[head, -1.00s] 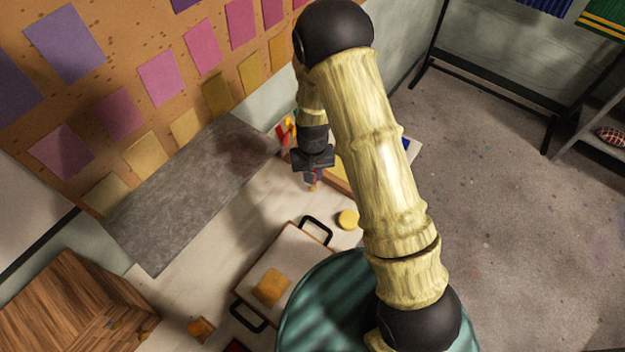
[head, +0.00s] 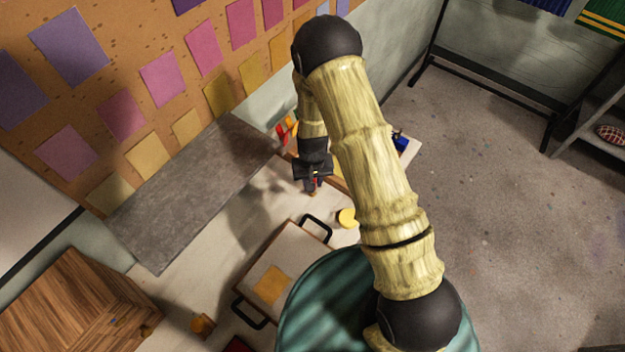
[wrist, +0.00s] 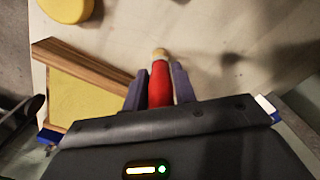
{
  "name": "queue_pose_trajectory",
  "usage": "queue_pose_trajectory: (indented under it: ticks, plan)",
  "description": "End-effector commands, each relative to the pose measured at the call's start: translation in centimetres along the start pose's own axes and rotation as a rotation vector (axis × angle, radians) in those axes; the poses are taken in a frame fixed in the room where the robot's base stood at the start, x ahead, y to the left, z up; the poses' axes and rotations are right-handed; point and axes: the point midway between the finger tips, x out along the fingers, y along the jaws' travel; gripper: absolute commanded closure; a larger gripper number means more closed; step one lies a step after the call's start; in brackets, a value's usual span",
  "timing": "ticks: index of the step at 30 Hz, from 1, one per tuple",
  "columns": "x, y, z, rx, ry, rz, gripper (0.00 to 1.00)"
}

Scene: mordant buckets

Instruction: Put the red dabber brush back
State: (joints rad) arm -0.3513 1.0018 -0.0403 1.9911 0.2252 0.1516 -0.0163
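The red dabber brush (wrist: 159,84), a red handle with a tan tip, lies between the two dark fingers of my gripper (wrist: 160,86) in the wrist view. The fingers press close on both sides of it, and its other end is hidden by the gripper body. In the head view my gripper (head: 313,180) is over the far part of the pale worktop, with a little of the brush showing below it. A group of red and orange things (head: 284,130) stands just left of the arm; I cannot tell what they are.
A wooden-edged frame with a yellow inside (wrist: 88,92) is left of the gripper. A round yellow thing (head: 347,217) is near the pale tray (head: 290,243) with black handles. A grey slab (head: 190,190) lies along the wall. A blue thing (head: 402,143) shows right of the arm.

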Motion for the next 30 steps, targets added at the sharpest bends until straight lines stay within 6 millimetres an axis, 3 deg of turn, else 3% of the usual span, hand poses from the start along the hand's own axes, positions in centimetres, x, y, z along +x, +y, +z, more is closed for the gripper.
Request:
queue_pose_trajectory:
  ticks: [2,16,30]
  plan:
    - [0.0,0.0,0.0,0.0,0.0,0.0,0.56]
    - [-0.7,0.0,-0.1,0.0,0.002,0.0,0.56]
    - [-6.2,0.0,-0.1,0.0,0.005,-0.001,0.56]
